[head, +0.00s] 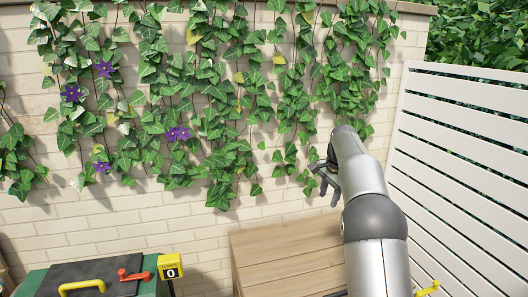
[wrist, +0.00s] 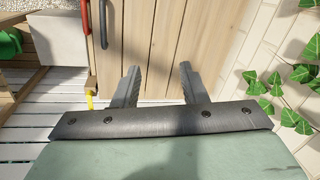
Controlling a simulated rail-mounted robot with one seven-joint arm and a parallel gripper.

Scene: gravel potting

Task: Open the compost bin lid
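In the head view a green box (head: 149,288), which looks like the compost bin, shows at the bottom left. A dark lid-like panel (head: 70,271) lies flat on its top. A yellow handle (head: 82,287) and a red lever (head: 132,275) are on it. The front is cut off by the frame edge. My gripper (head: 323,180) hangs in the air, well right of and higher than the box. In the wrist view its two grey fingers (wrist: 158,85) are apart with nothing between them. A dark riveted strip above a green surface hides their bases.
A planked wooden box (head: 285,250) stands between the green box and my arm. A yellow sign reading 0 (head: 170,267) stands at the green box's right. An ivy-covered brick wall (head: 270,205) closes the back, a white slatted fence (head: 455,160) the right.

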